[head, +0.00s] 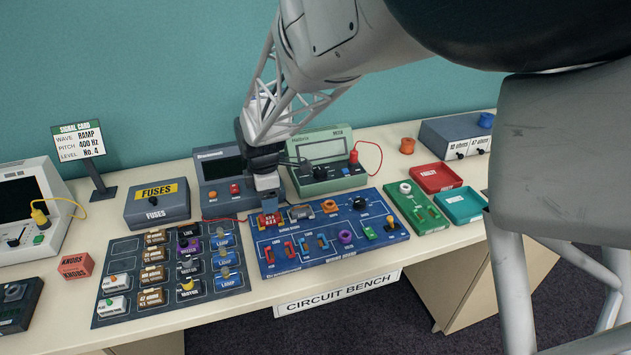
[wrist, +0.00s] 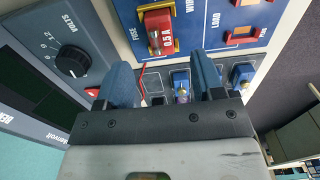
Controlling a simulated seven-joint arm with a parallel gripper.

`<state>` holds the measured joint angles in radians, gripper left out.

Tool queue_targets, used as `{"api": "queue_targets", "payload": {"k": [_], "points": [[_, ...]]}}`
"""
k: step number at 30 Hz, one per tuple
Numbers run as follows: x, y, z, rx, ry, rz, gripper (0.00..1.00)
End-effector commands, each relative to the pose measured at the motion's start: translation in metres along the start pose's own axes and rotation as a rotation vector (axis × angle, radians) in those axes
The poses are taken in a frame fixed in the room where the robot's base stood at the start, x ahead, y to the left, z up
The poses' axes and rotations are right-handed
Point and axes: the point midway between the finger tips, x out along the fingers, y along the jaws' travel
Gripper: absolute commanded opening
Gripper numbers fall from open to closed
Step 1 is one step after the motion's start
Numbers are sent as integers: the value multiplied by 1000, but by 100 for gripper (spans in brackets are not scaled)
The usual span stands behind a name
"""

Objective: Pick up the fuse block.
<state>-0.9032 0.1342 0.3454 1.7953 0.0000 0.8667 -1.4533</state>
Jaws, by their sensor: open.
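The fuse block (wrist: 159,33) is a red block with a white "0.5 A" label. In the wrist view it sits in a yellow-edged holder marked FUSE on the blue circuit board (wrist: 198,12). In the head view the fuse block (head: 269,220) shows at the board's back left corner. My gripper (wrist: 165,78) is open, its two blue fingers apart with nothing held between them. In the head view my gripper (head: 268,204) points down just above and behind the fuse block. The fingers look clear of it in the wrist view.
A grey power supply (head: 215,193) and a green meter (head: 325,165) stand close behind the board. A grey FUSES box (head: 157,210) and a dark tray of component blocks (head: 125,250) lie left.

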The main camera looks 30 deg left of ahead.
Motion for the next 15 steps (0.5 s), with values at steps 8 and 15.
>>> {"api": "queue_targets", "payload": {"k": [8,15], "points": [[0,0,0,0,0,0,62],[14,-1,0,0,0,-1,62]]}}
